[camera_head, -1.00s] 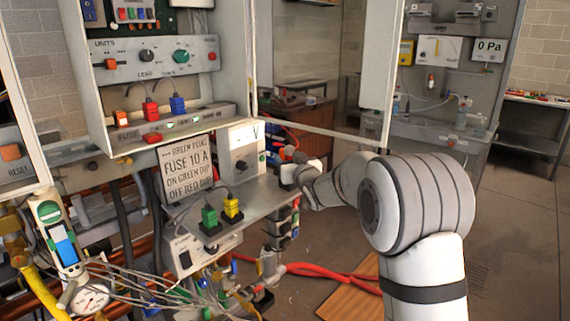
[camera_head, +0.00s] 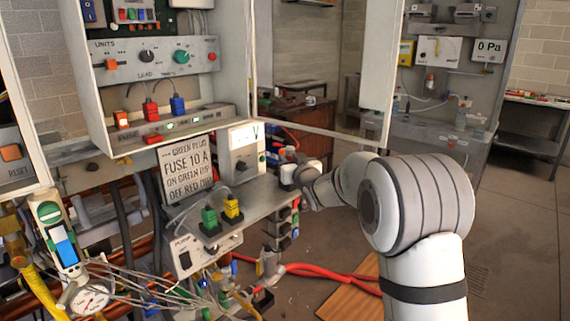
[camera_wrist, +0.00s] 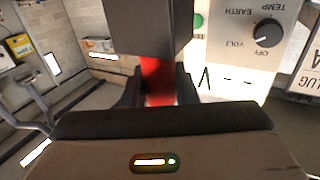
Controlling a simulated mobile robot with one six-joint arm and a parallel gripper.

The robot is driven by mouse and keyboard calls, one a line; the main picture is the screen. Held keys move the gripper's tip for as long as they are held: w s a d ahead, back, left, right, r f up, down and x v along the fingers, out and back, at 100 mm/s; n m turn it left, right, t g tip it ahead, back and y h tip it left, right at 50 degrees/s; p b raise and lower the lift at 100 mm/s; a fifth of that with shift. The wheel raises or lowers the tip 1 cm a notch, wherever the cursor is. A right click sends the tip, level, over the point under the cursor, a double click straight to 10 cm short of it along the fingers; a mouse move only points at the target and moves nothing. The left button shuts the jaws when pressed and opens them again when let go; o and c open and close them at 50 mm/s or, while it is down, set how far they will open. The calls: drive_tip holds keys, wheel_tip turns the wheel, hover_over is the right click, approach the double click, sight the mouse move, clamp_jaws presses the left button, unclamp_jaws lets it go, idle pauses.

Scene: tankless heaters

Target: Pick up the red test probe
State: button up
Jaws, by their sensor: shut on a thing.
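The red test probe (camera_wrist: 158,78) shows in the wrist view as a red shaft between the two dark fingers of my gripper (camera_wrist: 158,88). The fingers are shut on it. A dark grey block (camera_wrist: 150,25) sits at its far end and hides the rest. In the head view my gripper (camera_head: 289,174) is beside the right side of the white meter (camera_head: 241,150), above the shelf's right end. The probe cannot be made out there.
A "FUSE 10 A" sign (camera_head: 187,170) and green (camera_head: 209,217) and yellow (camera_head: 232,206) plugs stand on the shelf (camera_head: 262,203). The cabinet's open door edge (camera_head: 382,75) rises behind my arm. Red hoses (camera_head: 330,272) lie below. Open floor is at right.

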drive_tip(key=shift+r, duration=0.1)
wheel_tip(320, 180, up, 7)
drive_tip(key=shift+f, duration=0.15)
drive_tip(key=b+v, duration=0.2)
drive_tip(key=v, duration=1.6)
